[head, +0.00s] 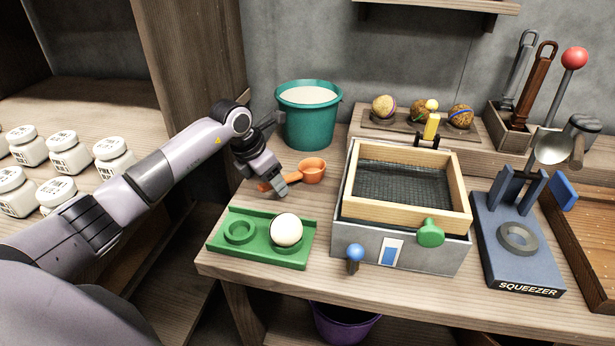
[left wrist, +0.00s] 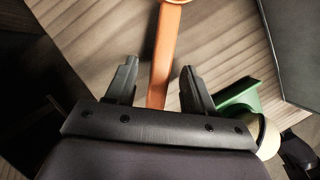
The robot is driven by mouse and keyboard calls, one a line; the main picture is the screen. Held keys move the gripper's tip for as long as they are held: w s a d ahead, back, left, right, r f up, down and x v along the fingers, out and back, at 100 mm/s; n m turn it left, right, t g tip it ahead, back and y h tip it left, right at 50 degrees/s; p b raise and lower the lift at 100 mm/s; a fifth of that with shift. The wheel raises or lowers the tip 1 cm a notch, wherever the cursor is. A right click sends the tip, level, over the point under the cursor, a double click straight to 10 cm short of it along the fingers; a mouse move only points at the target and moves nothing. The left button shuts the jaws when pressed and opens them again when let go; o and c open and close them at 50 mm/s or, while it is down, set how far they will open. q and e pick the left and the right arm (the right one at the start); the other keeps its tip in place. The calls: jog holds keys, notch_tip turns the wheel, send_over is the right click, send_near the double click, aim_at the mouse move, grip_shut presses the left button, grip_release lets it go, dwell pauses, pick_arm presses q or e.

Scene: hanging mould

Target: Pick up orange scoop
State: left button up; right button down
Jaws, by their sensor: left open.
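The orange scoop (head: 312,169) lies on the wooden table, between the teal bucket and the green tray. Its bowl is to the right and its handle points left toward my left gripper. My left gripper (head: 276,189) is open at the handle. In the left wrist view the orange scoop's handle (left wrist: 166,55) runs between the two fingers of my left gripper (left wrist: 156,85), with visible gaps on both sides. The bowl is mostly cut off at the top of that view. My right gripper is not in view.
A green tray (head: 262,256) with a white ball (head: 286,230) stands in front of the scoop. A teal bucket (head: 308,122) of white material is behind it. A wooden-framed sieve box (head: 400,246) stands to the right, and a blue squeezer (head: 515,265) farther right. White jars (head: 70,153) fill the left shelf.

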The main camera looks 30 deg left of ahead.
pick_arm(q)
jog(key=shift+w+d+f, duration=0.1)
jog(key=shift+w+f, duration=0.15)
jog(key=shift+f, duration=0.3)
jog(key=c, duration=0.9)
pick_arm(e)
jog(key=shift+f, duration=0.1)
pick_arm(q)
jog(key=shift+r, duration=0.1)
jog(key=shift+c, duration=0.2)
